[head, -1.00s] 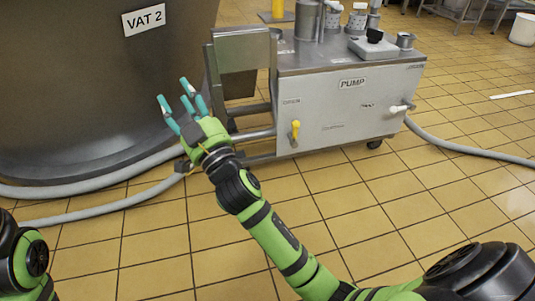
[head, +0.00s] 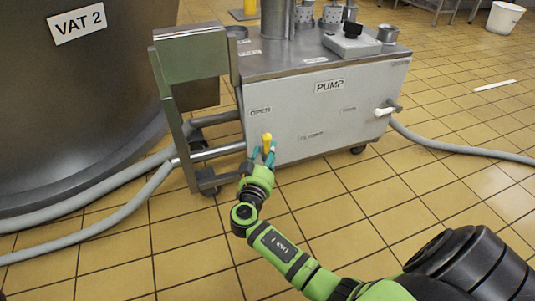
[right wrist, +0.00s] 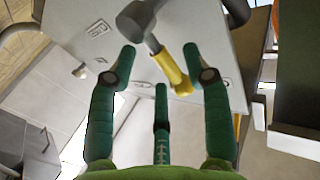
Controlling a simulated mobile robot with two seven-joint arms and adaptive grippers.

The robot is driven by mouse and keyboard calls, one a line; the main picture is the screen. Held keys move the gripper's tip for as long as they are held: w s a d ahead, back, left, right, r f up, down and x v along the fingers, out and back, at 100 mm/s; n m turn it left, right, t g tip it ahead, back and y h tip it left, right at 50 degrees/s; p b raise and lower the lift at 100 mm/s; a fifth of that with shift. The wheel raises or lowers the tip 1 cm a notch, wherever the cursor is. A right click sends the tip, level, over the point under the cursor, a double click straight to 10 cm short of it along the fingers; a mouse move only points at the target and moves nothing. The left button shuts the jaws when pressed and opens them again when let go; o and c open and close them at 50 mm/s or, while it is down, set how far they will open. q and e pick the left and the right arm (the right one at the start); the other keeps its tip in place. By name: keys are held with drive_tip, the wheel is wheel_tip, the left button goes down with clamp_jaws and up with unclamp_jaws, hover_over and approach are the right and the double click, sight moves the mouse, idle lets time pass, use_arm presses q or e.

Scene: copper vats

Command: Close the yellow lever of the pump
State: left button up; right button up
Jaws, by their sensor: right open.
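The pump (head: 315,115) is a grey metal cabinet on wheels with a PUMP label. Its yellow lever (head: 267,139) sits low on the left of the front panel, upright in the head view, below the OPEN label (head: 260,111). A second label, seemingly CLOSED (head: 311,135), lies to its right. My right gripper (head: 263,156) is open in front of the lever, its teal fingers overlapping the lever's lower part. In the right wrist view the yellow lever (right wrist: 174,70) lies between the spread fingers; contact cannot be told. My left gripper is not in view.
VAT 2 (head: 75,110) stands at left. Grey hoses (head: 90,187) run along the floor, and another (head: 455,147) leaves the pump's right side near a white-handled valve (head: 386,110). Tiled floor in front is clear. A white bucket (head: 504,17) stands far right.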

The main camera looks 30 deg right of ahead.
drive_tip(key=shift+w+d, duration=0.5)
clamp_jaws()
